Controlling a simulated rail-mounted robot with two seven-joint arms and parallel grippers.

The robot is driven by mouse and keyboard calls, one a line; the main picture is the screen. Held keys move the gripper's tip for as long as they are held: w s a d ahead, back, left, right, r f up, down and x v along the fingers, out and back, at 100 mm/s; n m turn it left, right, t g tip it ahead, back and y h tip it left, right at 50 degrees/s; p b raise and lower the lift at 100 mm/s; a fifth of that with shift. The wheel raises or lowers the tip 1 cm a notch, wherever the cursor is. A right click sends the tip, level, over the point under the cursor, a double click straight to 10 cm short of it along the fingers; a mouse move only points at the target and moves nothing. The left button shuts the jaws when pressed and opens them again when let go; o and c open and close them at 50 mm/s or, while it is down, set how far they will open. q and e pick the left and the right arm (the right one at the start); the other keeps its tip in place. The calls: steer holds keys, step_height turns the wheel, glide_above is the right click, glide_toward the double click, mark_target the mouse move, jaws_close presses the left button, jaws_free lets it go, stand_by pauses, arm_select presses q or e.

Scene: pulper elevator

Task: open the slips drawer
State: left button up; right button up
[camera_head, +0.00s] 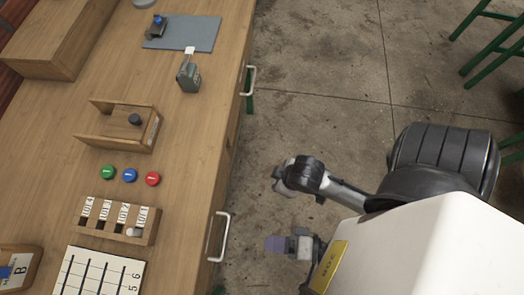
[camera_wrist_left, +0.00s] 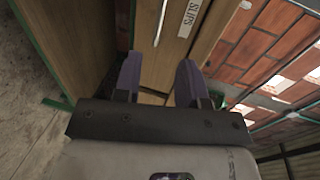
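In the left wrist view the drawer front with the "SLIPS" label (camera_wrist_left: 189,18) is ahead. A pale bar handle (camera_wrist_left: 161,22) shows beside the label. My left gripper (camera_wrist_left: 158,64) has its two purple fingers apart, with the handle above the gap between them and nothing held. In the head view the left gripper (camera_head: 276,243) is to the right of the bench's nearer pale handle (camera_head: 218,237), apart from it. The label does not show in the head view. My right gripper is in neither view.
The wooden bench (camera_head: 195,150) fills the left, with a farther handle (camera_head: 250,80) on its edge. On top are a slotted block (camera_head: 115,232), coloured buttons (camera_head: 130,175), a wooden holder (camera_head: 100,140) and a grey stamp (camera_head: 189,75). Clear concrete floor (camera_head: 320,70) lies right of the bench.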

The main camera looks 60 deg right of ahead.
mark_target(225, 237)
arm_select(q)
steer(key=b+x, duration=0.4)
steer(key=x, duration=0.9)
steer(key=shift+w+a+f, duration=0.1)
steer(key=shift+w+a, duration=0.15)
steer(key=shift+w, duration=0.05)
steer(key=shift+c, duration=0.3)
jaws_close()
